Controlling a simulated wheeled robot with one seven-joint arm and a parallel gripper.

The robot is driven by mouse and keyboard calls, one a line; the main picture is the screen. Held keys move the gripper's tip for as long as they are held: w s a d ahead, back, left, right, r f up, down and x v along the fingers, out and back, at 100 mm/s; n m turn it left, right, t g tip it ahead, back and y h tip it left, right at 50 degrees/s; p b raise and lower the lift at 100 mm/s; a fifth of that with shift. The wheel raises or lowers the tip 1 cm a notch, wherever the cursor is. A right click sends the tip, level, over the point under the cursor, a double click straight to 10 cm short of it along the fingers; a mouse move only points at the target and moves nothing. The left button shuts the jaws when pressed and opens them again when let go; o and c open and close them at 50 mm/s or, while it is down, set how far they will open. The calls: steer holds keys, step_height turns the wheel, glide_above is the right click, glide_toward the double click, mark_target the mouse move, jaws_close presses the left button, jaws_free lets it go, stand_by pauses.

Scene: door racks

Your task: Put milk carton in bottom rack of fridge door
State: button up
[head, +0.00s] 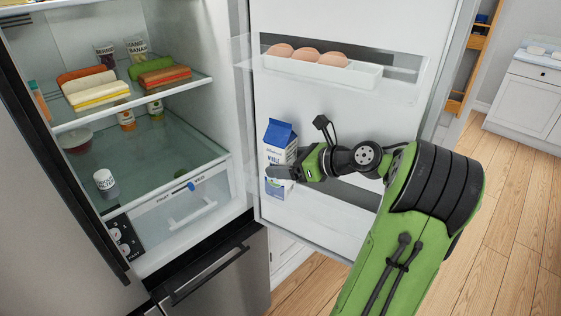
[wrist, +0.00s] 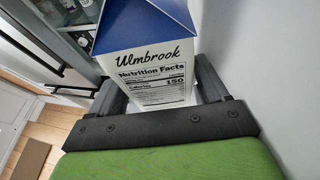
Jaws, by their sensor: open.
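The milk carton (head: 278,138) is white with a blue gabled top. It stands upright at the left end of the fridge door's bottom rack (head: 345,205); whether its base touches the rack floor is hard to tell. In the wrist view the carton (wrist: 155,60) shows its nutrition label close up. My gripper (head: 280,172) is at the carton's lower half. Its jaws are open, with one finger on each side of the carton in the wrist view (wrist: 157,92). Part of the carton's front is hidden behind the gripper.
The door's upper rack (head: 325,75) holds several eggs. The open fridge at left has a glass shelf (head: 130,105) with packaged food, and a jar (head: 105,183) below. The door panel is close on the right side of the wrist view. The bottom rack's right part looks empty.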

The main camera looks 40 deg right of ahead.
steer(key=p+v, duration=0.2)
steer(key=v, duration=0.8)
steer(key=shift+s, duration=0.2)
steer(key=shift+d, duration=0.1)
